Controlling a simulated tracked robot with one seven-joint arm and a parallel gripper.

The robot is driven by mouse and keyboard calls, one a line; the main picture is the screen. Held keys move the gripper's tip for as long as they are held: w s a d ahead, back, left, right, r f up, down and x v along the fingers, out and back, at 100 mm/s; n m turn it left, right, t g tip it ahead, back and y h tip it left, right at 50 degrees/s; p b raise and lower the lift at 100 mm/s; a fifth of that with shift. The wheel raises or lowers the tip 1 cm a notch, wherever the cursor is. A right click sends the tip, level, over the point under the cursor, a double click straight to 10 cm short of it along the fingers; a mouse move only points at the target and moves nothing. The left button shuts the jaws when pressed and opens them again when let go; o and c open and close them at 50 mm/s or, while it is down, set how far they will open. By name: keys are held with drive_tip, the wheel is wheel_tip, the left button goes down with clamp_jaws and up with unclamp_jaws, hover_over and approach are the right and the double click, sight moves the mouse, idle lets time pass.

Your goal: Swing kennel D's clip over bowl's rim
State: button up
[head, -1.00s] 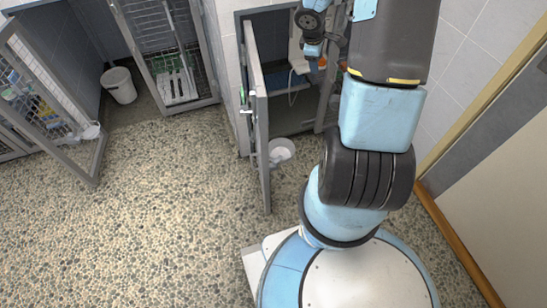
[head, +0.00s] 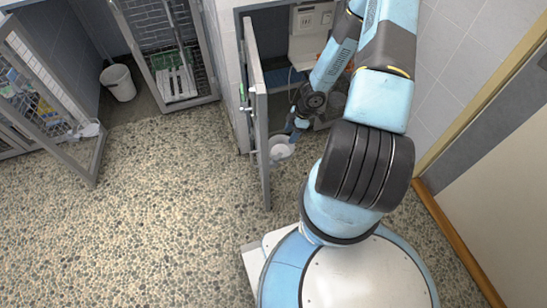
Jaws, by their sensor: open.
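A pale round bowl (head: 281,149) is at the inner side of the open kennel door (head: 258,115), low down by the kennel opening. I cannot tell whether it hangs on the door or stands on the floor. My gripper (head: 296,132) is open, at the bowl's upper right in the picture, with its tip over or close to the rim. I cannot tell whether it touches. The clip is too small or hidden to make out, and no letter shows on this kennel.
The narrow door stands edge-on to the left of my arm. Inside the kennel a white wall unit (head: 312,20) hangs at the back. A white bucket (head: 118,83) and another open mesh door (head: 50,100) are at the left. The pebbled floor (head: 150,210) in front is clear.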

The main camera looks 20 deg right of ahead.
sight(276, 157)
drive_tip(key=shift+y, duration=0.3)
drive_tip(key=shift+s+a+x, duration=0.1)
drive_tip(key=shift+s+x, duration=0.05)
drive_tip(key=shift+x, duration=2.45)
drive_tip(key=shift+s+a+x, duration=0.1)
drive_tip(key=shift+s+x, duration=0.05)
drive_tip(key=shift+x, duration=2.4)
drive_tip(key=shift+s+a+x, duration=0.1)
drive_tip(key=shift+s+x, duration=0.05)
drive_tip(key=shift+x, duration=2.45)
drive_tip(key=shift+d+r, duration=0.1)
drive_tip(key=shift+r, duration=0.05)
drive_tip(key=shift+c, duration=0.2)
drive_tip(key=c, duration=1)
drive_tip(key=shift+n, duration=0.4)
drive_tip(key=shift+n+g, duration=0.3)
drive_tip(key=shift+n, duration=0.2)
drive_tip(key=o, duration=1)
drive_tip(key=shift+o, duration=0.2)
drive_tip(key=shift+r, duration=0.1)
